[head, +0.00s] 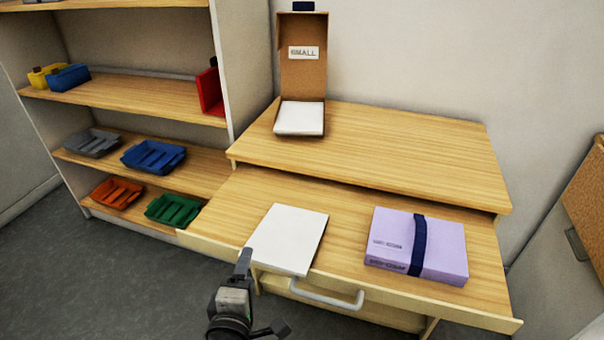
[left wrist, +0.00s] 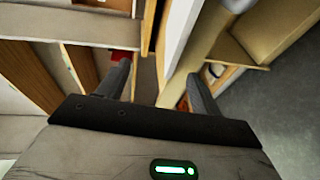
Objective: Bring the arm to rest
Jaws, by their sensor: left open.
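My left gripper (head: 262,296) is at the bottom of the head view, in front of the table's drawer edge. Its fingers are apart and nothing shows between them. In the left wrist view the two fingers (left wrist: 158,85) are also spread and empty. My right gripper is in neither view.
A white pad (head: 288,238) lies on the pulled-out drawer (head: 345,205), close to the gripper. A lilac box (head: 440,250) with a dark band lies right of it. An open box marked SMALL (head: 303,75) stands on the tabletop (head: 400,150). Shelves with trays (head: 154,156) stand left.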

